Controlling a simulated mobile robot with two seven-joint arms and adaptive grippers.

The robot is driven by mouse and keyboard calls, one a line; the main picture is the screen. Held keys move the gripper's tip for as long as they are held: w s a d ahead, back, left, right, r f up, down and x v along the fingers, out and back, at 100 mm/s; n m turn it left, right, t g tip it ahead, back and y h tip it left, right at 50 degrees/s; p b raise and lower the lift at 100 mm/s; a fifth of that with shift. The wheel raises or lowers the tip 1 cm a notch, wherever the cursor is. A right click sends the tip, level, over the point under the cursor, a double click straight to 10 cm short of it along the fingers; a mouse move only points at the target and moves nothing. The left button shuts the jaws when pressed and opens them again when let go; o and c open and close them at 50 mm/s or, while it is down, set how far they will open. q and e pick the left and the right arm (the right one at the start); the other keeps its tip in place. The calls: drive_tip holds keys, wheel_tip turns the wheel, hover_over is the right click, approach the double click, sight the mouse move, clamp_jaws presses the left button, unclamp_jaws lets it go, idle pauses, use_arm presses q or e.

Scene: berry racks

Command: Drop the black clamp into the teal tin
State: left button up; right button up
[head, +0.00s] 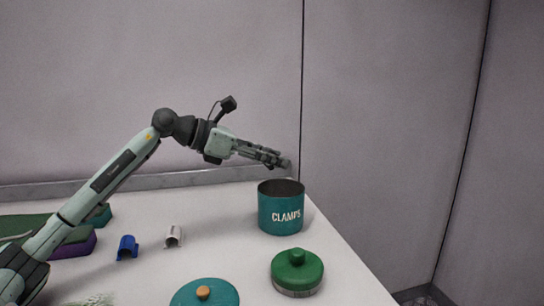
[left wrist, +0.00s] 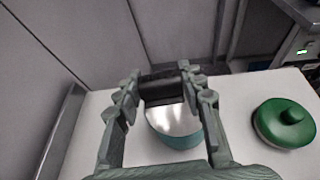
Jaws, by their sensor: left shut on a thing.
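The teal tin (head: 281,212), marked "CLAMPS", stands open on the white table near its right edge. My left gripper (head: 279,161) is above the tin's rim in the head view. In the left wrist view my left gripper (left wrist: 160,88) is shut on the black clamp (left wrist: 162,90), with a finger at each end of it. The tin (left wrist: 180,141) shows below and behind the clamp there, with its bright inside visible. In the head view the clamp is hard to make out at the fingertips. My right gripper is not in view.
A green-lidded tin (head: 297,272) stands in front of the teal tin. A teal lid with an orange knob (head: 204,293) lies at the front. A blue clamp (head: 127,248) and a white clamp (head: 173,236) lie to the left. The white table (head: 225,225) is clear between.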

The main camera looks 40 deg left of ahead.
use_arm(q)
drive_tip(key=o, duration=0.9)
drive_tip(key=shift+c, duration=0.2)
drive_tip(key=v, duration=1.2)
drive_tip(key=shift+f, duration=0.15)
